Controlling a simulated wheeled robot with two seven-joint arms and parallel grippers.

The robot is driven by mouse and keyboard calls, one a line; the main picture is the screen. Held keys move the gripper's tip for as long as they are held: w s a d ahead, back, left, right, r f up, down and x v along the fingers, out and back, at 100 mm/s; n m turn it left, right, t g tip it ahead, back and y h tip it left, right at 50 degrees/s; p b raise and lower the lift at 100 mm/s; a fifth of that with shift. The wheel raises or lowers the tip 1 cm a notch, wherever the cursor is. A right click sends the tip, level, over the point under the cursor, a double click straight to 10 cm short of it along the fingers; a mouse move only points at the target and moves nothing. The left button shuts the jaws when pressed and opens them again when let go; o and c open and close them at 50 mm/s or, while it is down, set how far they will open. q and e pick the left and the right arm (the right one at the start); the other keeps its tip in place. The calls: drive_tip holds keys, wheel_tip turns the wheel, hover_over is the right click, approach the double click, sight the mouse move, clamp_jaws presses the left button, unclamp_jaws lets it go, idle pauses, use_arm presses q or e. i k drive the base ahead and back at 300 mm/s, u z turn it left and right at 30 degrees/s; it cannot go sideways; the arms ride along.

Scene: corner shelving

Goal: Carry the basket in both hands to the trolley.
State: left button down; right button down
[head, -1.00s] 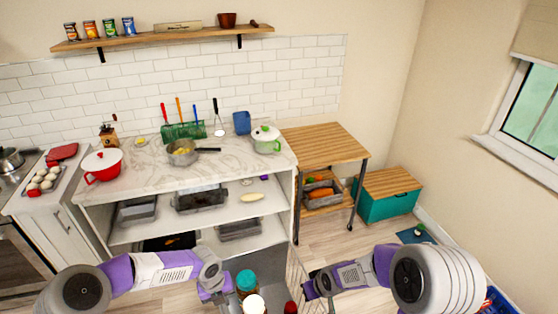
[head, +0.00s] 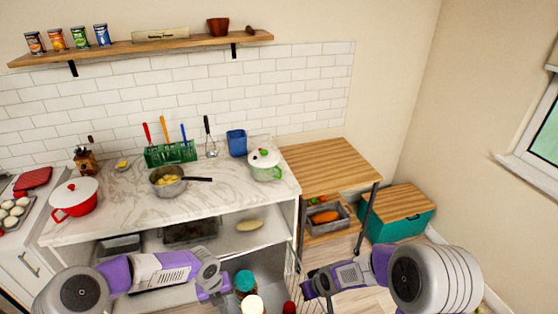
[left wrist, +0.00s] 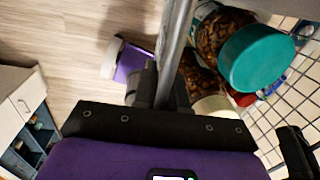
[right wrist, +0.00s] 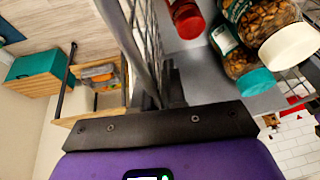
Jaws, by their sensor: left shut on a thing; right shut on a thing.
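The wire basket (head: 291,268) is low at the bottom centre of the head view, mostly cut off by the frame. It holds jars with a teal lid (head: 246,280), a white lid (head: 253,304) and a red lid (head: 290,307). My left gripper (head: 222,290) is shut on the basket's left side; its metal rim bar (left wrist: 174,50) runs into the jaws. My right gripper (head: 308,288) is shut on the right side, at the rim (right wrist: 128,45). A wood-topped stand with dark legs (head: 328,165), apparently the trolley, is ahead, right of the counter.
The marble counter (head: 120,215) is ahead left, holding a red pot (head: 74,198), a saucepan (head: 168,182) and a green-white pot (head: 265,165). A teal chest (head: 396,215) stands right of the stand. A metal tray with carrots (head: 325,216) is on the stand's lower shelf.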

sight(341, 167)
drive_tip(key=i, duration=1.1)
drive_tip(key=z, duration=1.65)
drive_tip(key=i, duration=2.2)
drive_tip(key=u, duration=1)
